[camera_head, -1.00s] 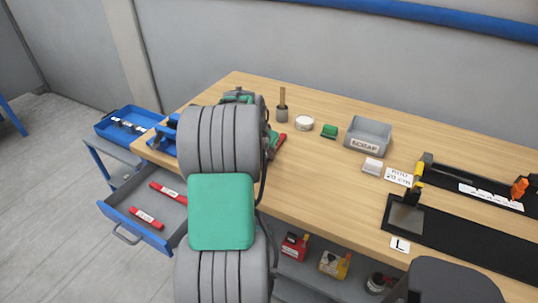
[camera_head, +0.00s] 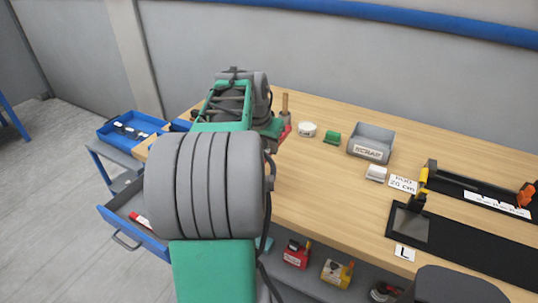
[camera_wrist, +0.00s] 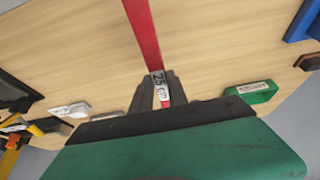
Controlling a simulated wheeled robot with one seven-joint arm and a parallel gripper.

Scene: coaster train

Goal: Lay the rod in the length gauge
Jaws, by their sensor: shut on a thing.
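My gripper (camera_wrist: 158,82) is shut on a red rod (camera_wrist: 143,32). The rod runs away from the fingers toward the top of the wrist view, with a white label marked in cm near the grip. In the head view my arm hides most of the gripper; a bit of red (camera_head: 287,131) shows beside it, probably the rod. The length gauge (camera_head: 472,183) is a dark rail at the right of the bench, with a yellow part at its left end and an orange part at its right. The gripper is well left of the gauge.
A card (camera_head: 403,184) reading ROD and a length lies left of the gauge. A grey SCRAP bin (camera_head: 371,142), a green block (camera_head: 332,138) and a white round tub (camera_head: 307,130) stand behind. A black board (camera_head: 470,246) lies in front. An open blue drawer (camera_head: 150,243) is at left.

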